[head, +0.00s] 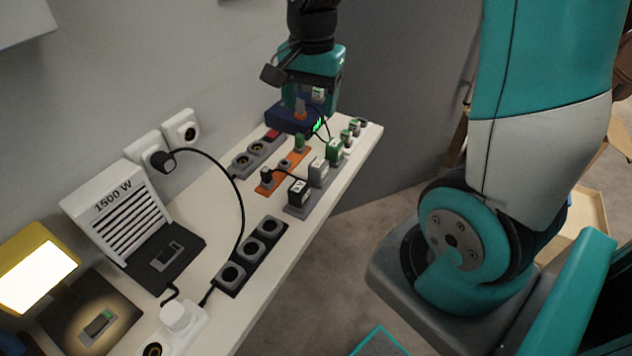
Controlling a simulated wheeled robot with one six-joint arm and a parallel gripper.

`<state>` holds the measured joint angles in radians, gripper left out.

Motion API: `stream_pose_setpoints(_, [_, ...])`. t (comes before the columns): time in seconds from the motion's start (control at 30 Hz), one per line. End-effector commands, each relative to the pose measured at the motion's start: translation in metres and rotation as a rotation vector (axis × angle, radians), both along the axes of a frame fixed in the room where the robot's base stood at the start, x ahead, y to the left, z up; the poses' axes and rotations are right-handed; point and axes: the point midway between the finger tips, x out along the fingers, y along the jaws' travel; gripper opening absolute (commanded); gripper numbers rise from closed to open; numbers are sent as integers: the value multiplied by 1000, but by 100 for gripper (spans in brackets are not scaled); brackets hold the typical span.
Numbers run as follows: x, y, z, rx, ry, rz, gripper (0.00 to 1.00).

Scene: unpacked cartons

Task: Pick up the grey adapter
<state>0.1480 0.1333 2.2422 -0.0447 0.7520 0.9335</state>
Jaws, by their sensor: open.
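The grey adapter (318,172) is a small upright block with a white label. It stands near the front edge of the white shelf, between a black adapter (298,192) and a green adapter (335,151). My teal gripper (306,108) is at the far end of the shelf, pointing down, beyond and above the grey adapter and apart from it. Its jaws are open. A dark blue device (290,119) with green lights shows below and behind the gripper, and the fingertips are hard to make out against it.
An orange socket strip (283,170) and a grey socket strip (257,154) lie behind the adapters. A black socket strip (251,253), a 1500 W heater (117,213) and a lit lamp (37,268) are nearer. A black cable (238,190) arches from the wall socket.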

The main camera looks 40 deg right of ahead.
Motion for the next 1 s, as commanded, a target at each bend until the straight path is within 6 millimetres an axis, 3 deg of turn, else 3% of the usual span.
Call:
stream_pose_setpoints(0.03, [4,-13,-12,-13,13,-86,66])
stream_pose_setpoints(0.13, [6,-25,-24,-28,26,-175,66])
stream_pose_setpoints(0.6, [7,-22,-120,-29,25,-173,66])
stream_pose_setpoints(0.87, [7,-22,-140,-28,23,-172,66])
stream_pose_setpoints(1.0, [7,-22,-161,-29,26,-172,66])
